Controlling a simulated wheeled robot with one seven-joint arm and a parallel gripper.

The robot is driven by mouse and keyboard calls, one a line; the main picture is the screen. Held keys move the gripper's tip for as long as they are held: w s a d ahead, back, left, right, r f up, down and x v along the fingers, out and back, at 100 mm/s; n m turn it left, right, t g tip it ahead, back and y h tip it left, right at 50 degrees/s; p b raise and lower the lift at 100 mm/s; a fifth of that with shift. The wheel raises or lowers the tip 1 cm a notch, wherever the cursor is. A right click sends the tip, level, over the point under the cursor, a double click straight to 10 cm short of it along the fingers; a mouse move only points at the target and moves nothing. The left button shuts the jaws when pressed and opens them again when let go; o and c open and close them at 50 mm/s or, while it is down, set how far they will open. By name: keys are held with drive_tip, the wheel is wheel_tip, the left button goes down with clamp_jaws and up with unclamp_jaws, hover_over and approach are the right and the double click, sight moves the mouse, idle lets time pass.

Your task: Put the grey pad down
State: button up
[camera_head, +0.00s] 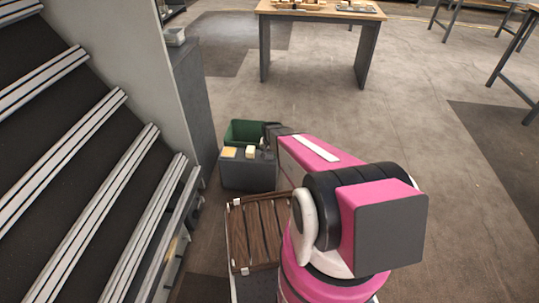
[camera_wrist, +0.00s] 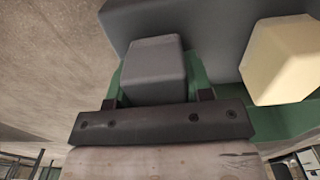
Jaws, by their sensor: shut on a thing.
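The grey pad (camera_wrist: 153,70) is a small grey block with rounded edges in the wrist view. I cannot make out the pad there. In the wrist view the grey box (camera_wrist: 205,30) lies beyond the pad. I cannot tell whether the pad touches it.
A cream block (camera_wrist: 287,60) is close to the right of the pad. In the head view, two small light blocks (camera_head: 229,152) sit on the box. A brown slatted pallet (camera_head: 257,230) lies nearer me. A sloping rack stands left. Floor is clear toward a wooden table (camera_head: 318,14).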

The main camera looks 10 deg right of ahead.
drive_tip(key=shift+f, duration=0.2)
drive_tip(key=o, duration=0.9)
wheel_tip(320, 180, up, 11)
drive_tip(key=shift+s+d+f, duration=0.1)
drive_tip(key=shift+d, duration=0.05)
drive_tip(key=s+r+n, duration=0.3)
drive_tip(key=s+r, duration=1.4)
drive_tip(key=s, duration=0.4)
drive_tip(key=shift+a+n, duration=0.2)
drive_tip(key=shift+n, duration=0.1)
